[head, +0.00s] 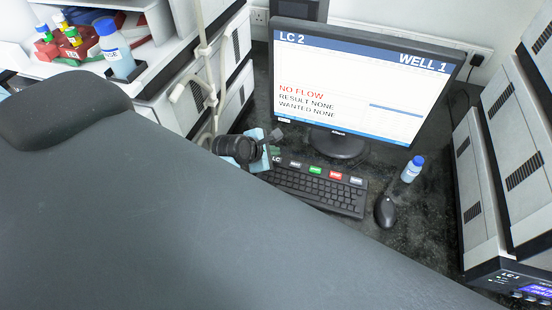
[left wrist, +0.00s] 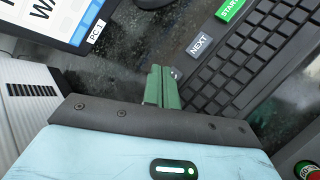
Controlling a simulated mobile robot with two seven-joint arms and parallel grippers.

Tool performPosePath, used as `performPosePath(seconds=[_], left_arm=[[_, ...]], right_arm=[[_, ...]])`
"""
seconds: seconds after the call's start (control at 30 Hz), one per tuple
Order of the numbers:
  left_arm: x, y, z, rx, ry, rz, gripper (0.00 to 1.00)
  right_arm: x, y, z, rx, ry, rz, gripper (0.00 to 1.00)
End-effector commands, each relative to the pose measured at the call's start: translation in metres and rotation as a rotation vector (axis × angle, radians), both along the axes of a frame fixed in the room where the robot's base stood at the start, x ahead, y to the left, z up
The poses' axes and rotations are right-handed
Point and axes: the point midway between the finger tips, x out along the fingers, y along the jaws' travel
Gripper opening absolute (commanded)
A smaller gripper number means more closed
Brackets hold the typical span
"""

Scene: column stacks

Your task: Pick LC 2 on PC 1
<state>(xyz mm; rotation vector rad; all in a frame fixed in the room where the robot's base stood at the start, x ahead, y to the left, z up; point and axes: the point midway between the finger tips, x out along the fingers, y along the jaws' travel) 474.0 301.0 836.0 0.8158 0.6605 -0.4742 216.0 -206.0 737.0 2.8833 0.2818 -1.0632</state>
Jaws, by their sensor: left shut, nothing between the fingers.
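The PC 1 monitor (head: 362,85) shows "LC 2", "WELL 1", red "NO FLOW", "RESULT NONE" and "WANTED NONE". Its "PC 1" label (left wrist: 96,31) shows in the left wrist view. Below it lies the black keyboard (head: 315,192) with a row of large labelled keys. A key lettered "LC" (head: 277,158) is at the row's left end, partly hidden by my left gripper (head: 274,148). In the left wrist view its green fingers (left wrist: 163,86) are shut and empty, at the LC key's place beside the NEXT key (left wrist: 200,45). I cannot tell whether they touch it. My right gripper is out of view.
A mouse (head: 385,212) and a blue-capped bottle (head: 412,169) stand right of the keyboard. Instrument stacks rise at the left (head: 160,105) and right (head: 500,135); the right one carries an "LC-1" panel (head: 525,285). A bottle (head: 115,50) and red rack (head: 65,50) sit upper left.

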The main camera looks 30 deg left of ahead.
Motion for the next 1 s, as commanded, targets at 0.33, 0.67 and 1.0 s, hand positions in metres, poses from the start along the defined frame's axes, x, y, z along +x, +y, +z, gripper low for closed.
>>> performPosePath(seconds=[0.33, 0.67, 1.0], left_arm=[[0.001, 0.000, 0.032, 0.000, -0.004, 0.001, 0.00], [0.000, 0.000, 0.045, 0.000, -0.001, 0.001, 0.00], [0.000, 0.000, 0.044, 0.000, -0.001, 0.001, 0.00]], right_arm=[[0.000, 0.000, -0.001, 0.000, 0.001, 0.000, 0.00], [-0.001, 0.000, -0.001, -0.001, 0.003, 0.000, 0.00], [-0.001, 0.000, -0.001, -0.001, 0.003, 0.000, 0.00]])
